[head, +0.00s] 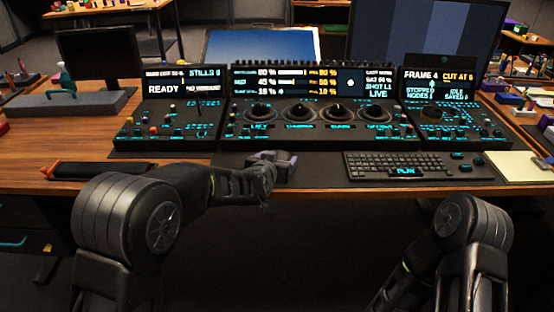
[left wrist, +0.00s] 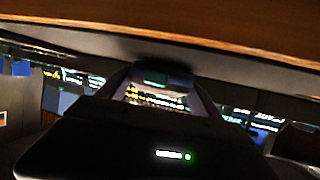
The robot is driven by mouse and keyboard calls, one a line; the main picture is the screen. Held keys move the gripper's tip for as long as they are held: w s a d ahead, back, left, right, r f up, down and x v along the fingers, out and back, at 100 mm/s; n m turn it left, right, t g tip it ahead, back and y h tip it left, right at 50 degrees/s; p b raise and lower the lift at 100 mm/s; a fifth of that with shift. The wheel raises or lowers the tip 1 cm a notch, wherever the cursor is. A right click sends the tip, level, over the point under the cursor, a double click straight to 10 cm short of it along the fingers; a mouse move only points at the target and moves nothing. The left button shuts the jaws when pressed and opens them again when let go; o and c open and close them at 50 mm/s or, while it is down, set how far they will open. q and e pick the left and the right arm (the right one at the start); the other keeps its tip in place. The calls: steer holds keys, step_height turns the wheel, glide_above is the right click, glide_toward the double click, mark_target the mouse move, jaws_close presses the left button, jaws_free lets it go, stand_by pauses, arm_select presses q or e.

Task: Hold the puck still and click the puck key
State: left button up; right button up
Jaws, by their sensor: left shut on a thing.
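My left gripper (head: 270,160) is over the dark mat at the desk's front edge, left of the keyboard. It is shut on a small dark grey thing (head: 284,166), which I take to be the puck. The fingers and wrist hide much of it, and its key cannot be made out. The left wrist view shows the two dark fingers (left wrist: 160,85) with lit panel displays beyond them. My right gripper is out of view; only its arm shows at the lower right.
Behind the gripper stands a control panel (head: 315,142) with several dark trackballs and lit displays. A keyboard (head: 400,166) with a lit PLAY key lies to the right. A pale pad (head: 515,166) is at the far right. A dark tray (head: 100,172) lies at the left.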

arm_select(q)
steer(key=shift+f, duration=0.25)
stand_by(0.4)
steer(key=o, duration=1.3)
steer(key=shift+s, duration=0.1)
steer(key=v, duration=1.2)
steer(key=shift+f, duration=0.1)
